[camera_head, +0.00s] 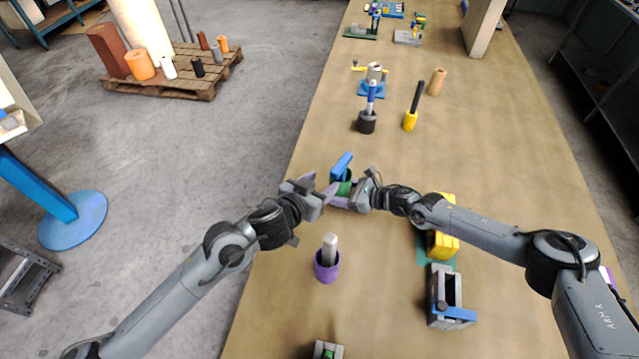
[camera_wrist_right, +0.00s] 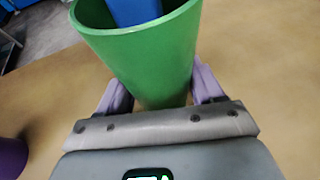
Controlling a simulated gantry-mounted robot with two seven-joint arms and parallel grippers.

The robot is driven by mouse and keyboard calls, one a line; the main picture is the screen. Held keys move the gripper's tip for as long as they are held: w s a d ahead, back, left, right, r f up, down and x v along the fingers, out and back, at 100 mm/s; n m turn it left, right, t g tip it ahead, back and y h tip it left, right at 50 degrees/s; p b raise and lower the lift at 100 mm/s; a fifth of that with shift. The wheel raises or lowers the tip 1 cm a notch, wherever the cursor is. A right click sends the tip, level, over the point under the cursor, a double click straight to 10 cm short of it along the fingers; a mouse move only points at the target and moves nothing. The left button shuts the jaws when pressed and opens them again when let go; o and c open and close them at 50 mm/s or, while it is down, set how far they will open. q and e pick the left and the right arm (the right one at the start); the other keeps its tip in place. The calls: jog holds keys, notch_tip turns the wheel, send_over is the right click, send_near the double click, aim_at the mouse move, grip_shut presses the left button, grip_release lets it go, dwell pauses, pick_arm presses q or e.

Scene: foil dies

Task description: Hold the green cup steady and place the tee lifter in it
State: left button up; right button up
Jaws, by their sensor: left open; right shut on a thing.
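The green cup (camera_head: 345,188) stands on the workbench, partly hidden between my two grippers. A blue piece (camera_head: 342,165), which looks like the tee lifter, sits in the cup, tilted, with its top above the rim. My right gripper (camera_head: 350,190) is shut on the green cup from the right. In the right wrist view the green cup (camera_wrist_right: 150,62) is between the purple fingers of that gripper (camera_wrist_right: 162,88), and the blue piece (camera_wrist_right: 135,10) stands inside its mouth. My left gripper (camera_head: 322,188) is open just left of the cup and blue piece, with nothing visible between its fingers.
A purple cup (camera_head: 326,270) holding a grey-white piece stands nearer on the bench (camera_head: 300,310). A yellow block (camera_head: 444,240) and a grey holder (camera_head: 441,292) are at right. Farther back are a black cup (camera_head: 366,124) and a yellow cup (camera_head: 410,121). The bench's left edge is close.

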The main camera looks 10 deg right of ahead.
jog(key=o, duration=1.1)
jog(key=shift+o, duration=0.2)
jog(key=shift+d, duration=0.1)
